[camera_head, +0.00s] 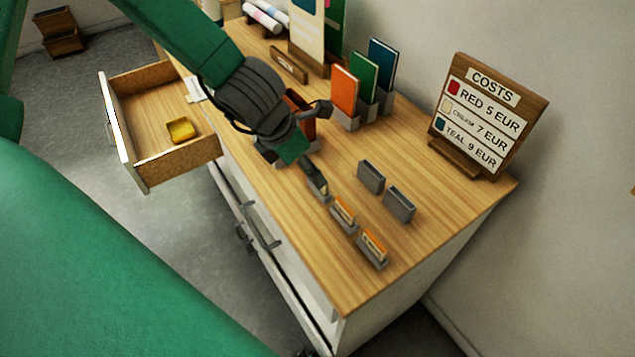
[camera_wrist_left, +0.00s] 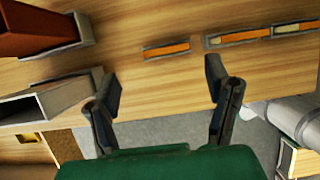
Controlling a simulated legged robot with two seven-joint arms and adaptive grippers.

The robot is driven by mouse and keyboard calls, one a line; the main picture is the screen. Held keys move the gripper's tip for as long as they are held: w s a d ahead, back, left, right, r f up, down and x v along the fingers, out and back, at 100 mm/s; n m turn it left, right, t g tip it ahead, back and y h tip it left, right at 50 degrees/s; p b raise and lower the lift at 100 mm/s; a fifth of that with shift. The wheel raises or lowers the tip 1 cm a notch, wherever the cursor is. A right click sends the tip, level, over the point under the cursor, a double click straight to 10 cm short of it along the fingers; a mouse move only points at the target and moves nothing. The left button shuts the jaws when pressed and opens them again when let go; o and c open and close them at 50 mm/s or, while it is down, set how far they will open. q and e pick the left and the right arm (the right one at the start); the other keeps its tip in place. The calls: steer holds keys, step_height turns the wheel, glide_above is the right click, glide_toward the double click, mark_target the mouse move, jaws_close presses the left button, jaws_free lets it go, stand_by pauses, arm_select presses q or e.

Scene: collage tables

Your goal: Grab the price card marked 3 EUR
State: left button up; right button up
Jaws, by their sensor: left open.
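Small price cards stand in grey holders in a row along the front edge of the wooden counter. In the head view these are the near card (camera_head: 373,246), the middle card (camera_head: 344,211) and a far holder (camera_head: 318,191), partly hidden by my gripper. The left wrist view shows three orange-faced cards: one alone (camera_wrist_left: 166,50), a middle one (camera_wrist_left: 236,38) and an end one (camera_wrist_left: 300,27). Their markings are too small to read. My left gripper (camera_head: 312,140) is open and empty above the counter; in the left wrist view its fingers (camera_wrist_left: 163,82) straddle the lone card's direction. My right gripper is not in view.
Two grey holders (camera_head: 386,190) without visible cards stand behind the row. A COSTS sign (camera_head: 484,118) lists red 5, cream 7 and teal 9 EUR. Upright books (camera_head: 364,78) stand at the back. An open drawer (camera_head: 150,112) juts out left, holding a yellow item (camera_head: 180,130).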

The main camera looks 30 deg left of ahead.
arm_select(q)
steer(key=shift+w+a+f, duration=0.1)
steer(key=shift+a+f, duration=0.05)
steer(key=shift+f, duration=0.15)
steer(key=shift+w+f, duration=0.1)
steer(key=shift+f, duration=0.15)
steer(key=d+f, duration=0.1)
steer(key=w+d+f, duration=0.1)
steer(key=d+f, duration=0.1)
steer(key=shift+w+d+f, duration=0.15)
steer(key=shift+w, duration=0.25)
steer(key=shift+f, duration=0.1)
steer(key=shift+a, duration=0.45)
steer(key=shift+a+f, duration=0.1)
steer(key=shift+a, duration=0.25)
steer(key=c, duration=0.6)
steer(key=shift+a, duration=0.3)
steer(key=shift+c, duration=1.1)
steer(key=shift+d, duration=0.7)
steer(key=shift+c, duration=0.6)
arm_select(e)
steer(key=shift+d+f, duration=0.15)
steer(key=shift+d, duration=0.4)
